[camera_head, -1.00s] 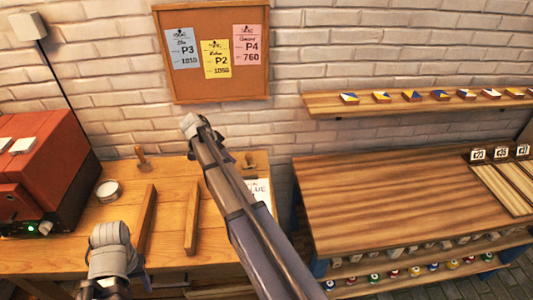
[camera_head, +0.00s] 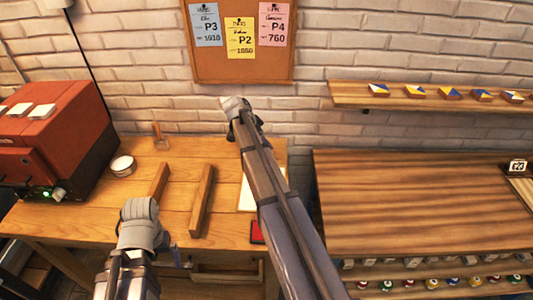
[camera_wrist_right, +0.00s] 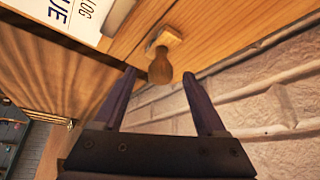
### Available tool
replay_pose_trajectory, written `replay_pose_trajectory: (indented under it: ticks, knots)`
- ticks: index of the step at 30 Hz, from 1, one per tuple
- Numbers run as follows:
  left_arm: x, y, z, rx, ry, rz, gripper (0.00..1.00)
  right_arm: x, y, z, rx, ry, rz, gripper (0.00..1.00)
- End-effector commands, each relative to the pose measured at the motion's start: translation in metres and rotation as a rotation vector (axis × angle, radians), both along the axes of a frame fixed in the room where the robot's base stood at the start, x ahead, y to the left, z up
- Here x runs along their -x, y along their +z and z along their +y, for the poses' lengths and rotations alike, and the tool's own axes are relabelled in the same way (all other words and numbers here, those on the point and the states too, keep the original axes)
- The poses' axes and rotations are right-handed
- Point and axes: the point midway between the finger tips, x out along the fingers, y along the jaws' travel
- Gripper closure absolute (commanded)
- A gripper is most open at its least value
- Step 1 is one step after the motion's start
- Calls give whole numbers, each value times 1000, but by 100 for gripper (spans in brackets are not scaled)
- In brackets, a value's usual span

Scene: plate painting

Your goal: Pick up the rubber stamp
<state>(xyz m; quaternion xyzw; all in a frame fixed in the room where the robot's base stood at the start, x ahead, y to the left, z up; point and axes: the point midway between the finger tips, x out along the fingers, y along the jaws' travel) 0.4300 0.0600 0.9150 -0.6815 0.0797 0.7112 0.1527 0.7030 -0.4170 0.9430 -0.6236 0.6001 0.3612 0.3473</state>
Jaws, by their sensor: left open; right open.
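A rubber stamp with a rounded wooden handle and pale square base (camera_wrist_right: 160,62) shows in the right wrist view, on the wooden table near the wall-side edge. My right gripper (camera_wrist_right: 159,76) is open, with the handle lying between its fingertips in the picture; I see no contact. Another small wooden-handled stamp (camera_head: 160,137) stands at the table's back left. My left gripper (camera_head: 181,260) is open and empty at the table's front edge, its fingers partly hidden by its wrist.
The wooden table (camera_head: 100,215) carries a red machine (camera_head: 60,140), a round white tin (camera_head: 122,166), two wooden bars (camera_head: 202,200), a red pad (camera_head: 257,232) and a printed sheet (camera_wrist_right: 75,18). A brick wall (camera_wrist_right: 275,105) rises close behind. A striped wooden bench (camera_head: 410,205) stands right.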

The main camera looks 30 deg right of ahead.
Motion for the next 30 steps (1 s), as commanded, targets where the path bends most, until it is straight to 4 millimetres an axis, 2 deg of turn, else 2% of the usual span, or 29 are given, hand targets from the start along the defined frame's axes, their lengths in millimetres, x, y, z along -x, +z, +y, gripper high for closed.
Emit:
replay_pose_trajectory:
  ticks: [1, 4, 13, 30]
  knots:
    - [0, -13, 0, 0, 0, 0, 0, -2, -13, -6, 0, -1, 0, 26]
    - [0, -22, 0, 0, 0, 0, 0, -1, -22, -11, 0, 0, 0, 26]
    - [0, -22, 0, 0, 0, 0, 0, -1, -22, -14, 0, 0, -1, 27]
    - [0, -22, 0, 0, 0, 0, 0, -1, -22, -13, 0, 0, -1, 91]
